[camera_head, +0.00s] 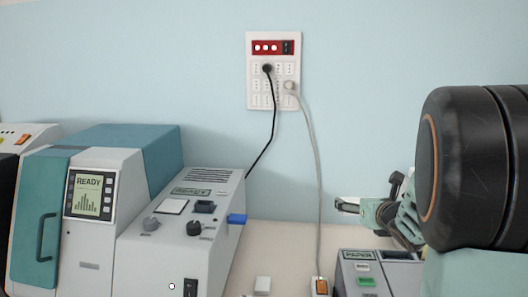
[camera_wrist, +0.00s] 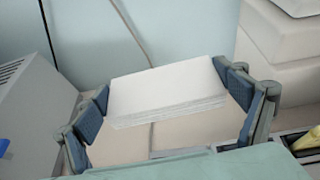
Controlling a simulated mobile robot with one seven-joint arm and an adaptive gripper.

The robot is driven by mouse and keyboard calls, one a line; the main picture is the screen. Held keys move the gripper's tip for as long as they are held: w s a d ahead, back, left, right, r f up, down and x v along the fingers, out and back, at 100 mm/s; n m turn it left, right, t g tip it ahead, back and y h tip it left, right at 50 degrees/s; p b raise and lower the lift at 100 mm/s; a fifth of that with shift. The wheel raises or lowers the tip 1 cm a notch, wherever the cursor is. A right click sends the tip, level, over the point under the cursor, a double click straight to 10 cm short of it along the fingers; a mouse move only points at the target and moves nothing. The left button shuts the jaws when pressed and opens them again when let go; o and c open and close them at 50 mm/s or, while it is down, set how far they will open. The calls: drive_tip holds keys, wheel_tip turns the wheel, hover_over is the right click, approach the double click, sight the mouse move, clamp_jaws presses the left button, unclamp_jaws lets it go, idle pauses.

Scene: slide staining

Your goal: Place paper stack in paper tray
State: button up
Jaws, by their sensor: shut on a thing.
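A white paper stack (camera_wrist: 165,88) is held level between the two blue-grey finger pads of my gripper (camera_wrist: 161,82) in the wrist view. The pads press on its left and right ends.
A grey machine (camera_head: 180,240) and a teal-and-white machine with a READY screen (camera_head: 90,194) stand at the left. A wall socket panel (camera_head: 273,72) has a black and a grey cable. White blocks (camera_wrist: 285,55) stand right of my gripper. Some bench shows bare between the units.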

drive_tip(key=s+a+f+p, duration=0.1)
drive_tip(key=a+f, duration=0.1)
drive_tip(key=a, duration=1.1)
drive_tip(key=shift+s+a+f+n+y+p, duration=0.15)
drive_tip(key=shift+a+f+n+y+p, duration=0.15)
drive_tip(key=shift+a+y+p, duration=0.1)
drive_tip(key=shift+d, duration=0.15)
